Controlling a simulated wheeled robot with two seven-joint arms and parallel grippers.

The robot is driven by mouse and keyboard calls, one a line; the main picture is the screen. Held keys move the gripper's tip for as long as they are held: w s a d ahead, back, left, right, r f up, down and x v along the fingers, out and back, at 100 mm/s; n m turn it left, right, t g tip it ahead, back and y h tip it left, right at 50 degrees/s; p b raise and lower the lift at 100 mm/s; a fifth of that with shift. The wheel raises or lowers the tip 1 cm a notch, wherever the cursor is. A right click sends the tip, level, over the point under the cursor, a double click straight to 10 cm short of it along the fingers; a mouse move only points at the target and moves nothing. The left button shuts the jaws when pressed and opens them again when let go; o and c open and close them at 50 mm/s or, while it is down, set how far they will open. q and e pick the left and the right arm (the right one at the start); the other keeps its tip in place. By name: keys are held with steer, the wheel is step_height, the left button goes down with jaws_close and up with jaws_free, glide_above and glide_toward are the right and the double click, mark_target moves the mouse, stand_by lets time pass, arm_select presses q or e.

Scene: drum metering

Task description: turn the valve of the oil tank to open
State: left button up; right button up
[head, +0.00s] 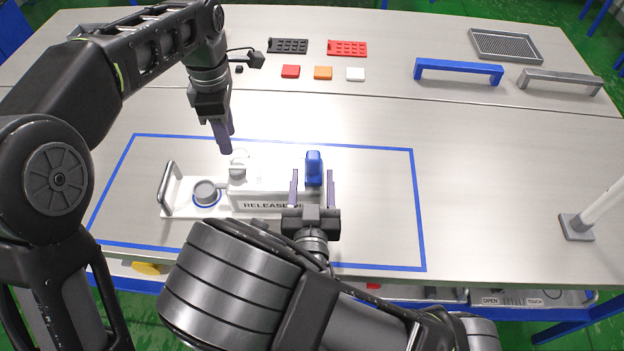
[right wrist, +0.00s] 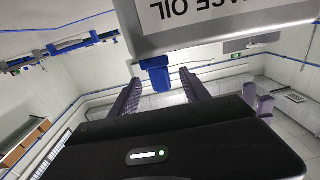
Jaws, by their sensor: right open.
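The white oil tank (head: 268,187) lies inside a blue taped rectangle, its label partly hidden by my right gripper. Its blue valve (head: 313,168) stands at the tank's right end. In the right wrist view the tank (right wrist: 220,25) fills the top, with the blue valve (right wrist: 156,76) below its edge, between the two fingers in the picture. My right gripper (head: 313,175) is open, one finger to either side of the valve; contact cannot be told. My left gripper (head: 227,147) points down above the tank's left part, near a pale knob (head: 238,168); its finger gap is unclear.
A grey round cup (head: 205,190) and a metal handle (head: 166,188) sit left of the tank. Red, orange and white blocks (head: 323,73) lie behind. A blue handle (head: 458,70) and a grey post (head: 600,203) stand right. The table between is clear.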

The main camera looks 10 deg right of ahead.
steer(key=shift+x, duration=3.95)
steer(key=shift+a, duration=0.1)
steer(key=shift+c, duration=0.5)
jaws_close()
